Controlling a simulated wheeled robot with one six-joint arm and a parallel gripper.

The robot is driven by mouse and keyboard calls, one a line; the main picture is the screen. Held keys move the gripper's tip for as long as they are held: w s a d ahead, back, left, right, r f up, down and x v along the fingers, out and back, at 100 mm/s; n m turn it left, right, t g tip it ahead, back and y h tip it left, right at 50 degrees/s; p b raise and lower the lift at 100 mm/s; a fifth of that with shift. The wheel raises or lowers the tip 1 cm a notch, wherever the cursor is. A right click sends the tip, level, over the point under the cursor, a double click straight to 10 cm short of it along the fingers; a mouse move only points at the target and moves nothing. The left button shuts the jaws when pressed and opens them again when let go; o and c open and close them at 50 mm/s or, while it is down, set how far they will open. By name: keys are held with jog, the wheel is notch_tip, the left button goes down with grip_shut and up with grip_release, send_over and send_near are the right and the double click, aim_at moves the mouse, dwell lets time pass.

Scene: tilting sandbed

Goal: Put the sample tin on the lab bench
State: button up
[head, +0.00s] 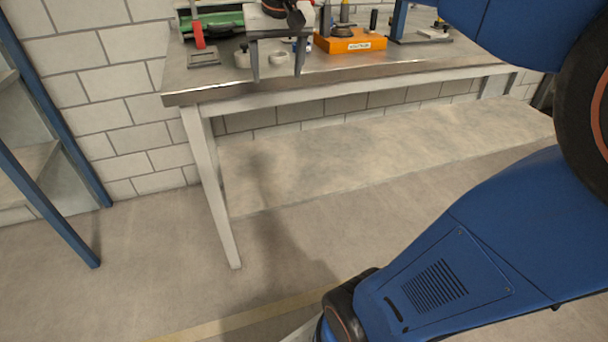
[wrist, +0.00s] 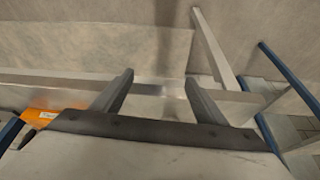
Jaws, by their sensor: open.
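The lab bench (head: 340,72) has a grey metal top and pale legs, and stands against the brick wall in the head view. My gripper (head: 278,77) is open, its two fingers pointing down over the bench's front part, at its left half. In the wrist view my gripper (wrist: 159,78) is open with nothing between its fingers. I cannot tell whether either is the sample tin.
An orange block (head: 350,42) with a label stands right of my gripper. A red-handled tool (head: 198,35) and a green case (head: 222,22) are at the back left. A blue-framed shelf (head: 45,205) stands left of the bench. The floor in front is clear.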

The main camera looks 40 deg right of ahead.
jog(key=s+a+f+n, duration=0.2)
jog(key=s+a+f, duration=0.1)
jog(key=s+f, duration=0.7)
jog(key=s+a+f+n+y, duration=0.1)
jog(key=s+a+f+n, duration=0.1)
jog(key=s+f, duration=0.8)
jog(key=shift+a+t+y, duration=0.3)
jog(key=shift+a, duration=0.6)
